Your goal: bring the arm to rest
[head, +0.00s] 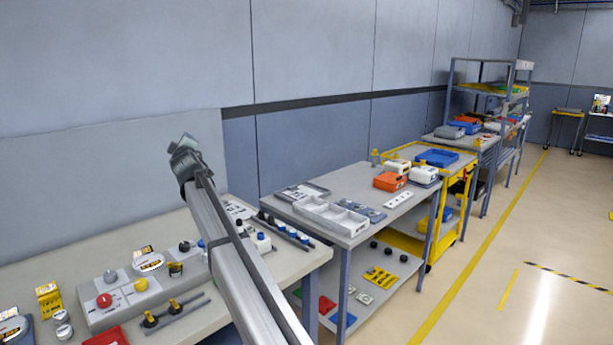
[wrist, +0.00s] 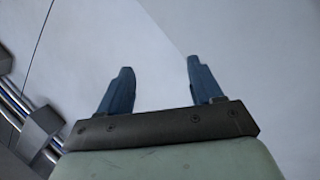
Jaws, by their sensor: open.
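My gripper (wrist: 158,82) shows in the wrist view with its two blue-grey fingers spread apart. Nothing is between them, and only a pale, plain surface shows beyond. In the head view my arm rises from the bottom middle over the right part of the near bench (head: 50,268). Its upper end stands well above the bench top, in front of the wall. The fingers cannot be made out in the head view.
The near bench holds a grey block with a red knob (head: 104,300), a yellow box (head: 49,301) and several small parts. A second table (head: 350,182) with a grey divided tray (head: 331,216) stands to the right. Clear floor (head: 500,275) lies at the right.

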